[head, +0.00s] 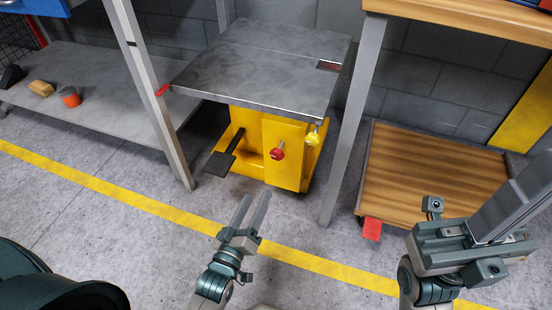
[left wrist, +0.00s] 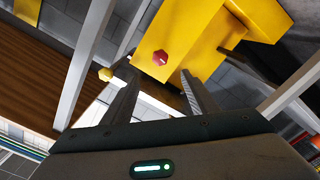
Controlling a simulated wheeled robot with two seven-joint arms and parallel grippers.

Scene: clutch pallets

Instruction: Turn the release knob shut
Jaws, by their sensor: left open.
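A yellow lift cart body (head: 297,140) stands under a grey metal platform (head: 265,62). A red knob (head: 277,153) with a pale mark sits on its front face. A smaller yellow knob (head: 312,138) sits to the right of it. My left gripper (head: 254,201) is open and empty, below and in front of the red knob, apart from it. In the left wrist view the red knob (left wrist: 160,58) lies beyond and between the open fingers (left wrist: 160,85); the yellow knob (left wrist: 106,74) shows beside the left finger. My right gripper (head: 490,205) is at the right, away from the cart.
A black foot pedal (head: 219,163) juts out left of the cart's front. Grey table legs (head: 345,120) stand either side of the cart. A low wooden-topped platform (head: 430,178) with a red tab is at the right. Floor in front is clear.

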